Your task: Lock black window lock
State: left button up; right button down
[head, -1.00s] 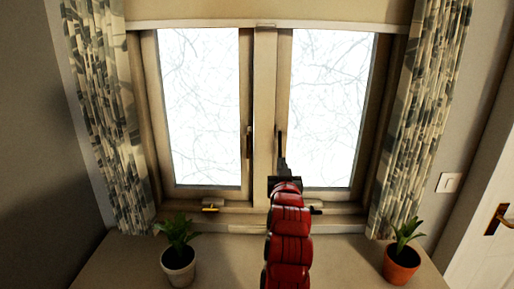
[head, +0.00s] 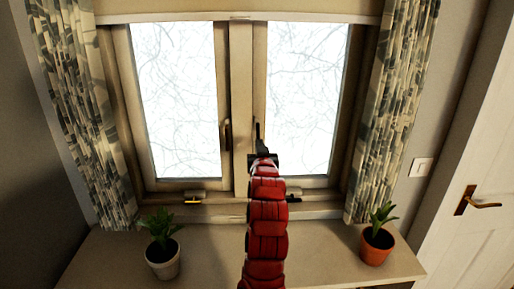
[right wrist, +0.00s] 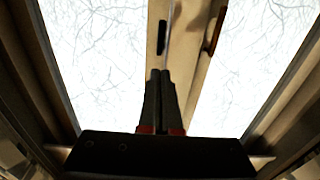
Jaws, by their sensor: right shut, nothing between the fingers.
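A black window lock handle (head: 258,130) stands upright on the inner frame of the right window pane in the head view. In the right wrist view, a dark upright piece (right wrist: 162,37) on the frame, just beyond my fingertips, seems to be the same handle. My right gripper (head: 261,148) is in front of the right pane, just below the handle, with its fingers shut and empty. The fingers also show shut in the right wrist view (right wrist: 161,74). I cannot tell whether they touch the handle. My left gripper is not in view.
A brown handle (head: 227,135) sits on the left pane. A gold catch (head: 193,200) and a black catch (head: 293,198) are on the lower frame. Two potted plants (head: 163,258) (head: 377,246) stand on the surface below, either side of my arm. Curtains (head: 398,100) hang at both sides.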

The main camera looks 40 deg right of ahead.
aim_at(258, 134)
jog(key=w+d+f+p, duration=0.2)
jog(key=w+d+p, duration=0.1)
jog(key=w, duration=0.2)
jog(key=shift+f, duration=0.35)
jog(key=shift+w+d, duration=0.1)
